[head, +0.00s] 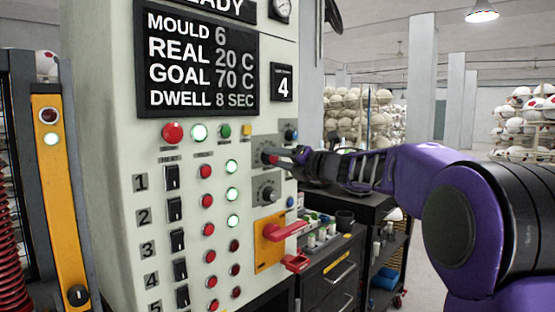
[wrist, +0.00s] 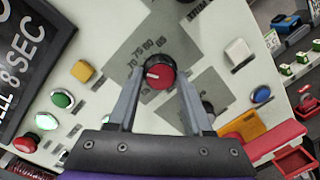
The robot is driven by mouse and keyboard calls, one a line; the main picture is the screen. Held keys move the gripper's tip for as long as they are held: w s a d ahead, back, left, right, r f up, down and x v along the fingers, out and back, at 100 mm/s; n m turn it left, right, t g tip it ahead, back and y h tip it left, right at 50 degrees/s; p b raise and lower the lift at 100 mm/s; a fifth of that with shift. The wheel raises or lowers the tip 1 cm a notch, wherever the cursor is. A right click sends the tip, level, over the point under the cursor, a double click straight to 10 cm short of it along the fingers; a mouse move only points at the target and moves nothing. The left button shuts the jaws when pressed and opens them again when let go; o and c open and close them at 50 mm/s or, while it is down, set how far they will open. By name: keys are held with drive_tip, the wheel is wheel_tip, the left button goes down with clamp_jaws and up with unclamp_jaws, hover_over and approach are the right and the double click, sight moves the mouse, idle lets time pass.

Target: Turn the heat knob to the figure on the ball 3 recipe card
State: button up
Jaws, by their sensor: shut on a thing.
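The heat knob is red with a white mark and sits on a grey plate of the press panel; it shows in the wrist view (wrist: 160,75) and the head view (head: 269,158). The white mark points left in the wrist view; the exact figure is too small to tell. My gripper (wrist: 161,82) is shut on the knob, one finger on each side; it also shows in the head view (head: 280,156). The display (head: 195,60) reads GOAL 70 C, REAL 20 C, MOULD 6, DWELL 8 SEC. No recipe card is legible.
A second, dark knob (head: 268,194) is just below. Coloured buttons (head: 199,132) and black switches (head: 172,177) fill the panel's left. A black drawer cabinet (head: 330,272) stands to the right.

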clamp_jaws()
drive_tip(key=shift+m+p, duration=2.5)
drive_tip(key=shift+p, duration=0.55)
drive_tip(key=o, duration=1.1)
unclamp_jaws()
drive_tip(key=shift+r, duration=0.1)
drive_tip(key=shift+c, duration=0.2)
drive_tip(key=b+v, duration=0.2)
drive_tip(key=v, duration=1.5)
drive_tip(key=shift+d+r, duration=0.2)
drive_tip(key=shift+r, duration=0.05)
